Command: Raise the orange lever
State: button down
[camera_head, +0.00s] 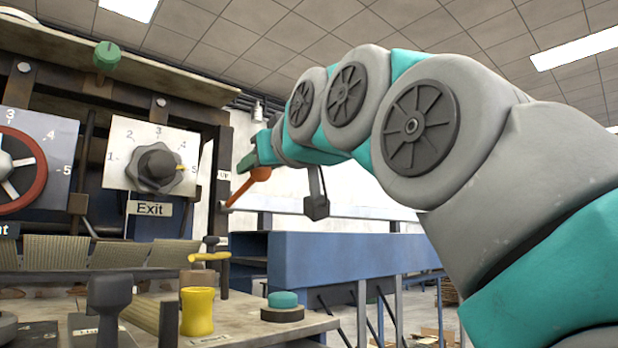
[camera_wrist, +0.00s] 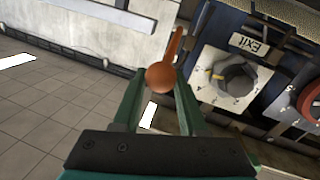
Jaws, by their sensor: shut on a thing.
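The orange lever (camera_head: 245,184) has a round knob and a thin orange shaft. In the head view it slants from the knob at upper right down to the left, beside the machine's right edge. In the wrist view the orange lever's knob (camera_wrist: 160,77) sits between the fingertips, with its shaft pointing up. My gripper (camera_wrist: 157,92) has its two green fingers on either side of the knob, shut on it. In the head view my gripper (camera_head: 250,163) is at the knob, partly hidden by my arm's end.
A grey Exit dial (camera_head: 155,168) on a white panel is left of the lever. A green knob (camera_head: 106,56) is above. A yellow part (camera_head: 197,311) and a teal button (camera_head: 283,299) are on the bench below. A blue conveyor frame (camera_head: 340,262) runs right.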

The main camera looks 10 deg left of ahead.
jog(key=shift+c, duration=2.3)
grip_release()
jog(key=shift+w, duration=0.1)
jog(key=b+v, duration=0.1)
jog(key=v, duration=0.6)
jog(key=shift+s+d, duration=0.25)
jog(key=shift+s, duration=0.1)
